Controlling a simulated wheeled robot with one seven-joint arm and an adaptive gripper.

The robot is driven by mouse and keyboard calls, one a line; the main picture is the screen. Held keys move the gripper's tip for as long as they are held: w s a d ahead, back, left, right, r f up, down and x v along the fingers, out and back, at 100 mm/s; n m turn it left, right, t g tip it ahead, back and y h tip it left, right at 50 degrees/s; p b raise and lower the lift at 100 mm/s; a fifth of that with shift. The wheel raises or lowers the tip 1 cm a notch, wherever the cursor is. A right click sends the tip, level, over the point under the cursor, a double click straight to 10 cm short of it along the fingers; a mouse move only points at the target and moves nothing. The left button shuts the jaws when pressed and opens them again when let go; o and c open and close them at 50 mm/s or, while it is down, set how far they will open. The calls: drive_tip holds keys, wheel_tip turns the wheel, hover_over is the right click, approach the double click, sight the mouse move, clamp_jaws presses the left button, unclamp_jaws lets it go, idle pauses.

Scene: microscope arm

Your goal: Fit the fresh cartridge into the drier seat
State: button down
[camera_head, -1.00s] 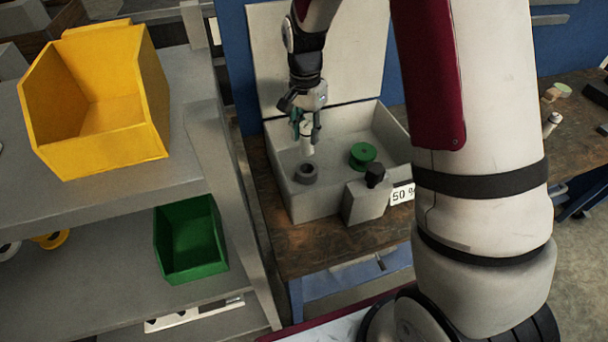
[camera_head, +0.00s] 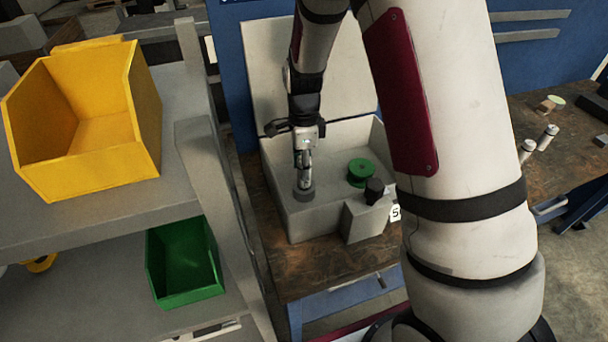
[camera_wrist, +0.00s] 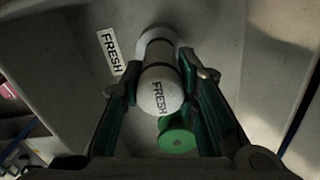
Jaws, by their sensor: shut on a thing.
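The fresh cartridge (camera_wrist: 160,97) is a white cylinder with a dark band and the word FRESH on its near end. My gripper (camera_wrist: 159,72) is shut on it, one green-sided finger on each side. In the head view, my gripper (camera_head: 304,156) points down into the open grey drier box (camera_head: 335,213), and the cartridge (camera_head: 306,176) hangs upright below it. The drier seat (camera_head: 304,194), a dark grey ring at the box's left, is directly under the cartridge. Their ends meet in the picture; I cannot tell how far the cartridge is inside.
A green round knob (camera_head: 361,172) stands right of the seat. A grey block with a black knob (camera_head: 374,190) is at the box's front. Yellow (camera_head: 85,125) and green (camera_head: 185,262) bins sit on the left shelves.

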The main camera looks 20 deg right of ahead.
drive_tip(key=shift+f, duration=1.75)
drive_tip(key=shift+f, duration=0.2)
drive_tip(key=c, duration=1.2)
unclamp_jaws()
drive_tip(key=shift+r, duration=0.15)
